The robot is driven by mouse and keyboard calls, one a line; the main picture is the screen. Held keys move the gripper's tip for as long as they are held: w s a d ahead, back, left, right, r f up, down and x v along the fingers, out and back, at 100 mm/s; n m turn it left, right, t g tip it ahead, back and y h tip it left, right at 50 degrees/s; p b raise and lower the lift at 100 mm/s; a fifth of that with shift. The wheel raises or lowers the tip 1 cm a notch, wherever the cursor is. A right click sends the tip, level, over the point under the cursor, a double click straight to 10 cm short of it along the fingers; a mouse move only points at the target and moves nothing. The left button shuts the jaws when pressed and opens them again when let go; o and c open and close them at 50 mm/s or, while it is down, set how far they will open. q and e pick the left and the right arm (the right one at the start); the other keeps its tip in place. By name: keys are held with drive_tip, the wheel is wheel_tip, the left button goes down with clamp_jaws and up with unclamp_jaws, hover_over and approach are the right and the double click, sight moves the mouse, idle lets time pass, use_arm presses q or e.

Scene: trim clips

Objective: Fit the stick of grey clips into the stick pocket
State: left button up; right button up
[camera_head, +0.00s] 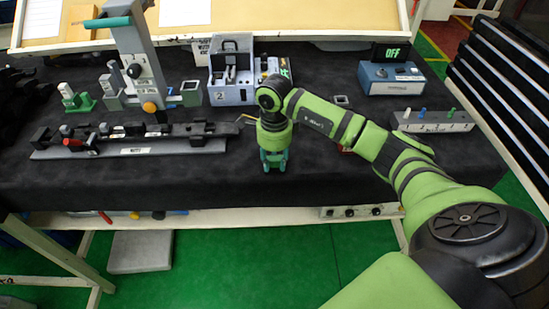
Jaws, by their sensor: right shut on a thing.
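My right gripper (273,160) points down over the front part of the dark table, right of the long grey rail fixture. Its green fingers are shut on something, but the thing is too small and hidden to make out. I cannot pick out the stick of grey clips for sure. A blue-grey station marked 2 (232,94) stands behind the gripper, with upright slots and grey parts in it. I cannot tell whether one of these slots is the stick pocket. My left gripper is not in view.
A rail fixture (133,149) with clamps lies at the left. A grey press (140,58) with a teal handle stands behind it. A control box reading OFF (390,78) and a block with coloured pegs (433,121) are at the right. The front left tabletop is clear.

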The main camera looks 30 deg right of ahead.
sight(275, 160)
drive_tip(key=shift+f, duration=0.15)
drive_tip(key=o, duration=1.2)
drive_tip(key=shift+c, duration=0.2)
drive_tip(key=shift+r, duration=0.5)
wheel_tip(275, 160, up, 11)
drive_tip(key=b, duration=0.3)
drive_tip(key=shift+r, duration=0.2)
